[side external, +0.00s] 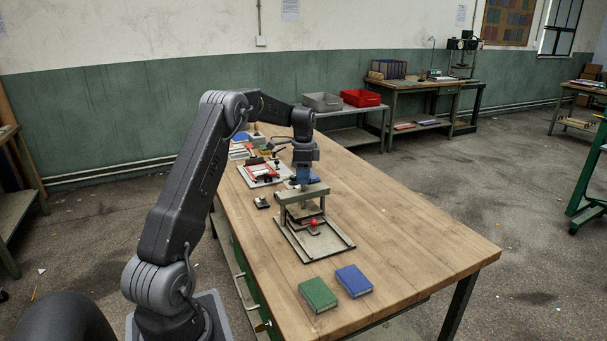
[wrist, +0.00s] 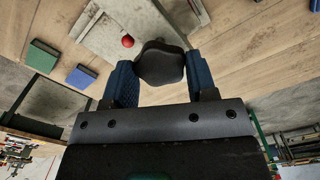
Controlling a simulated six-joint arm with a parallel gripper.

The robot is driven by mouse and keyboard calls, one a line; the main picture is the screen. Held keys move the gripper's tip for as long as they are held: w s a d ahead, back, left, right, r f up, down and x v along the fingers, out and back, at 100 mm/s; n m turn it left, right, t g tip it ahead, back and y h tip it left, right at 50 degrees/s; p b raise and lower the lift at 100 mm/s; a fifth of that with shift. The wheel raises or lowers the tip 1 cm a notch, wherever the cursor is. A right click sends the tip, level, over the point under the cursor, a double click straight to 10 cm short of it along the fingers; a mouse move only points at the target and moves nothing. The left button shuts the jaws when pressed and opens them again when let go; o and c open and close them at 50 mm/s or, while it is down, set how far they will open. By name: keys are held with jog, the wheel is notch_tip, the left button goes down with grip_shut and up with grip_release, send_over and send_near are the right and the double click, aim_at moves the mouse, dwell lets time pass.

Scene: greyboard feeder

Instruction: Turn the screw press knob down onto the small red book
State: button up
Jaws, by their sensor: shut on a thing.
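The screw press (side external: 303,191) stands on the wooden bench, a grey-green frame over a flat base. Its dark lobed knob (wrist: 161,63) sits between the blue fingers of my gripper (wrist: 160,70) in the wrist view, and the fingers are shut on it. In the side view my gripper (side external: 304,178) points down at the top of the press and hides the knob. A red ball (side external: 314,223) is at the front of the press; it also shows in the wrist view (wrist: 127,41). The small red book cannot be made out clearly under the press.
A green book (side external: 318,294) and a blue book (side external: 353,281) lie in front of the press. A small dark item (side external: 261,202) lies left of it. A white board with red parts (side external: 263,172) lies behind. The bench's right side is clear.

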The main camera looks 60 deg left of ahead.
jog(key=m, duration=0.4)
jog(key=shift+m, duration=2.5)
jog(key=o, duration=0.9)
jog(key=shift+o, duration=0.2)
notch_tip(320, 180, up, 14)
